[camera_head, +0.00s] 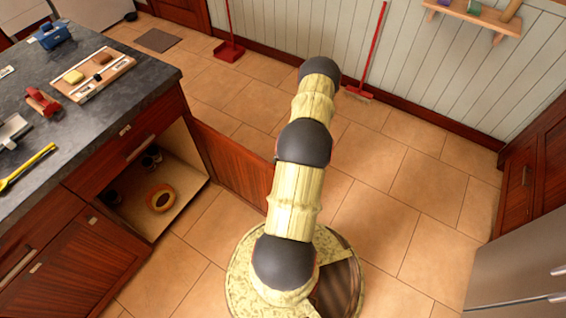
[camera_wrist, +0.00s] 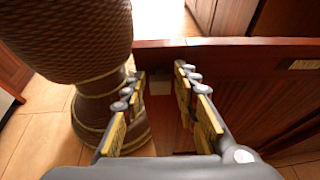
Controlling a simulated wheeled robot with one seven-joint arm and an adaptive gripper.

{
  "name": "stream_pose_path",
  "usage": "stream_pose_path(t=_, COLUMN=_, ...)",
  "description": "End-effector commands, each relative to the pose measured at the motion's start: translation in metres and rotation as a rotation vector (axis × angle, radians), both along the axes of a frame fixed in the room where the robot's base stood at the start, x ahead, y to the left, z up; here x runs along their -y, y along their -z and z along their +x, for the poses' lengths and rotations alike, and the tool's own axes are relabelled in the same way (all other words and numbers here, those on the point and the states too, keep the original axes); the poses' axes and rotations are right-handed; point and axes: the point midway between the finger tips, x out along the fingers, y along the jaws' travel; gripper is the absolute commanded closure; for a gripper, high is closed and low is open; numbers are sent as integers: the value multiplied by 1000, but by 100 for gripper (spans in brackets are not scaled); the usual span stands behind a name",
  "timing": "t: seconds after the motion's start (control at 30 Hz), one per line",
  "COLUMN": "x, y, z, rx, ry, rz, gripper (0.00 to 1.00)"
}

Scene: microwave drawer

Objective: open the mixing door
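A reddish-brown cabinet door (camera_head: 232,163) stands swung wide open from the counter cabinet in the head view. Its inner end is at the cabinet's right edge, and its outer end passes behind my arm. In the wrist view, a reddish-brown wooden panel (camera_wrist: 265,85), apparently this door, fills the right side and bears a small pale label (camera_wrist: 305,64). My gripper (camera_wrist: 158,74) is open, its two fingers apart beside the panel. A small pale block shows between them; I cannot tell what it is. In the head view my gripper is hidden behind my arm.
The open cabinet compartment (camera_head: 182,185) holds an orange-brown round item (camera_head: 160,198) and dark cups. The dark countertop (camera_head: 95,125) above carries several small things. A steel appliance (camera_head: 520,275) stands at right. Tiled floor (camera_head: 420,185) is clear right of my arm.

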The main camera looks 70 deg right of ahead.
Motion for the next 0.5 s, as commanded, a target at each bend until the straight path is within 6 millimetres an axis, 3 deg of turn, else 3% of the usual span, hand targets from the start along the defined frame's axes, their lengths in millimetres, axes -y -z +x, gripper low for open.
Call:
stream_pose_path(t=0.13, x=0, y=0, z=0, rx=0, ry=0, rz=0, gripper=61)
stream_pose_path(t=0.5, x=5, y=-1, z=-1, rx=0, ry=1, rz=0, gripper=61)
